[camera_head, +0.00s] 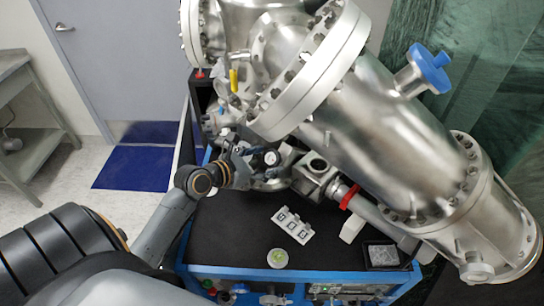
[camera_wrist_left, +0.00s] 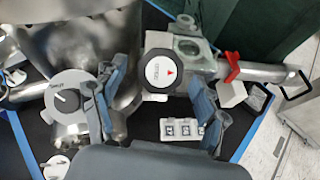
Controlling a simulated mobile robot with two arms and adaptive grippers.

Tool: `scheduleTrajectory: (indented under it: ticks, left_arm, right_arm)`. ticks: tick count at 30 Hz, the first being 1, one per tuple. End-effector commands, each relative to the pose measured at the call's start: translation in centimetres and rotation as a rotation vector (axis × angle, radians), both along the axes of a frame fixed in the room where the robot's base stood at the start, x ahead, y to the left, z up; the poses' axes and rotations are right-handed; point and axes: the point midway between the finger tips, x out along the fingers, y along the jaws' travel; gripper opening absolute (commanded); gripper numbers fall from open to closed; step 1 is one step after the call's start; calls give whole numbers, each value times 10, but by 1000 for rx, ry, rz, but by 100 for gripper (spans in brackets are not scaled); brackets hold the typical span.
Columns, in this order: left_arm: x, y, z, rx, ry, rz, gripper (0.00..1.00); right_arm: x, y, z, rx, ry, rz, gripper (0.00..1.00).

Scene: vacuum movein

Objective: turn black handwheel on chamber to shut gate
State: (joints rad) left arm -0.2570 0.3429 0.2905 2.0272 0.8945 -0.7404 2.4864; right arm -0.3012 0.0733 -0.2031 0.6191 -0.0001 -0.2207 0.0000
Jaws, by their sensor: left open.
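The black handwheel (camera_wrist_left: 165,73) shows in the left wrist view with a round pale face carrying a red triangle and small lettering. In the head view the handwheel (camera_head: 271,158) is small, at the lower side of the steel chamber (camera_head: 345,120). My left gripper (camera_head: 262,160) is open at the handwheel. In the left wrist view the blue-grey fingers of my left gripper (camera_wrist_left: 157,82) stand on either side of the handwheel, with a gap visible at each side. My right gripper is not in view.
A grey dial knob (camera_wrist_left: 68,98) sits left of the fingers in the wrist view. A steel pipe with a red clamp (camera_head: 350,197) runs to the right. A white three-slot block (camera_head: 292,225) and a green-topped disc (camera_head: 277,258) lie on the black bench top (camera_head: 225,235).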

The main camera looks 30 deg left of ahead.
Motion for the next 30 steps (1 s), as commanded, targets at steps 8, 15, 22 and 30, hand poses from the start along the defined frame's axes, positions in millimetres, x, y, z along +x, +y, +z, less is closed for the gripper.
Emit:
scheduleTrajectory:
  ticks: [8,15,22,30]
  left_arm:
    - [22,-5,-9,0,0,0,73]
    - [23,-6,-10,1,1,0,73]
    - [23,-6,-10,1,1,0,34]
    - [23,-6,-10,6,0,-4,18]
  right_arm:
    - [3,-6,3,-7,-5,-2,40]
    - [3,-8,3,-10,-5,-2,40]
    - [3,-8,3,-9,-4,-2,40]
    - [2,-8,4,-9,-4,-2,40]
